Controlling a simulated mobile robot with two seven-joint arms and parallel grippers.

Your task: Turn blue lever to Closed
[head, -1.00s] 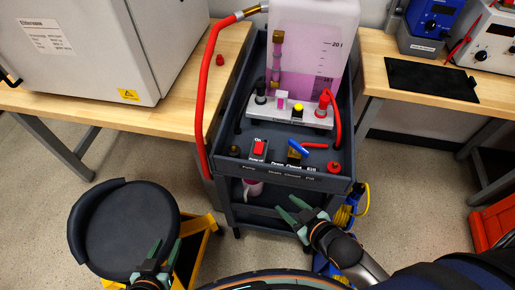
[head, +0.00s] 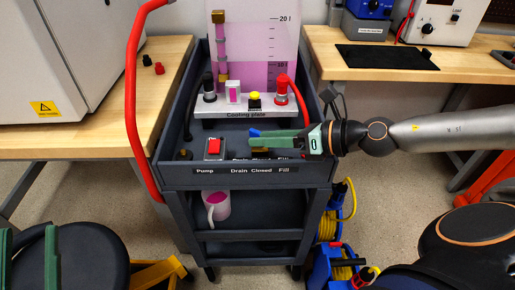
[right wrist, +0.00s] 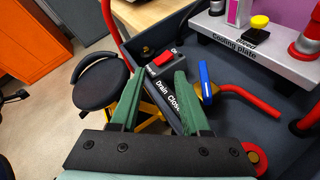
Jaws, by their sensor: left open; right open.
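The blue lever (head: 255,133) shows as a small blue piece behind my right gripper's fingers in the head view. In the right wrist view the lever (right wrist: 205,78) stands on a brass valve (right wrist: 212,93) with a red pipe. Drain, Closed and Fill labels (head: 260,171) run along the cart's front edge; I cannot tell which one the lever points to. My right gripper (head: 262,143) is open over the cart top. In its wrist view the lever is just right of the right finger, not between the fingers. My left gripper (head: 28,245) is open at the lower left, away from the cart.
A red pump switch (head: 214,147) sits left of the valve. Behind are the cooling plate (head: 232,113) and a tank of pink liquid (head: 262,50). A red hose (head: 132,100) runs down the cart's left side. A mug (head: 217,205) is below; a stool (head: 90,260) is at left.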

